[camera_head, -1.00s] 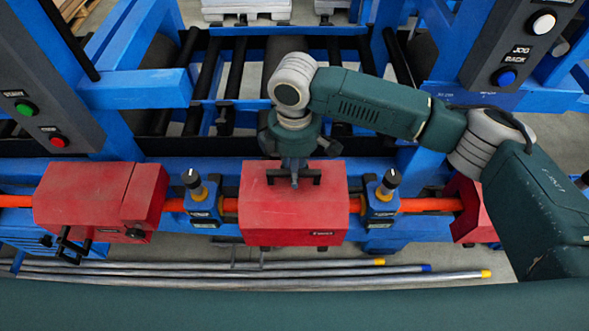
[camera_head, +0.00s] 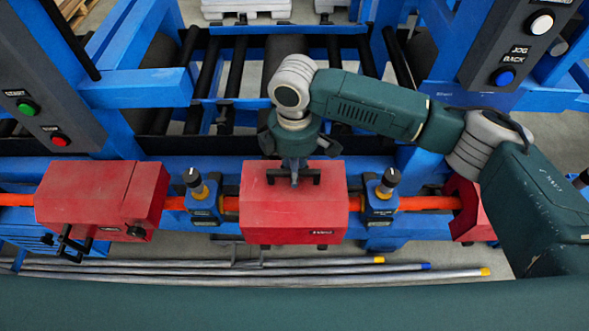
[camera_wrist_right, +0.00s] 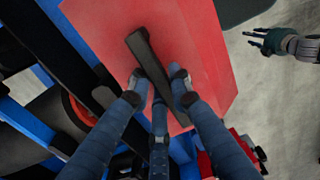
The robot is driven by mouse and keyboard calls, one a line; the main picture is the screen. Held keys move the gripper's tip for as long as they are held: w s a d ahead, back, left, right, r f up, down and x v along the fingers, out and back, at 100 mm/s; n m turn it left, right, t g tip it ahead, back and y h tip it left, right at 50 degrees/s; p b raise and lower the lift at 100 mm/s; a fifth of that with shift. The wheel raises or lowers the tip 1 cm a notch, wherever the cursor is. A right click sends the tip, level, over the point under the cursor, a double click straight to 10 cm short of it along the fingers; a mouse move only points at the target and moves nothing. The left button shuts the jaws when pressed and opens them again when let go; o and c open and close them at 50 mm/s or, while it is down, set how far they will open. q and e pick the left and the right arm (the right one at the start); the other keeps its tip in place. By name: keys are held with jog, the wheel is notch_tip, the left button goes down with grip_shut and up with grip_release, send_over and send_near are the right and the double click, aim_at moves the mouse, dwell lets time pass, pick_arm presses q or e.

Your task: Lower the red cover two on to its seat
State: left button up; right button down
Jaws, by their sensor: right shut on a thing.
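The red cover two (camera_head: 295,215) is the middle red box, between two blue brackets. It looks about level over the line of the orange bar. Its seat is hidden beneath it, and I cannot tell whether it touches. My right gripper (camera_head: 294,178) is above it, shut on the black handle on its top. The right wrist view shows the fingers (camera_wrist_right: 163,95) closed around the handle bar (camera_wrist_right: 150,62) on the red cover's top face (camera_wrist_right: 200,45). My left gripper (camera_wrist_right: 262,40) shows only in the right wrist view, apart from the cover, with fingers spread and empty.
Blue brackets with black knobs (camera_head: 203,203) (camera_head: 380,200) stand close on both sides. Other red covers are at left (camera_head: 95,195) and right (camera_head: 470,212). Metal rods (camera_head: 250,271) lie in front. Button panels (camera_head: 45,115) (camera_head: 520,45) stand behind at both sides.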

jog(key=shift+s+f, duration=0.1)
jog(key=c, duration=1.5)
grip_release()
jog(key=shift+f, duration=0.1)
jog(key=r, duration=1.2)
jog(key=shift+w+r, duration=0.1)
jog(key=shift+w, duration=0.1)
notch_tip(320, 180, up, 8)
jog(key=p, duration=0.9)
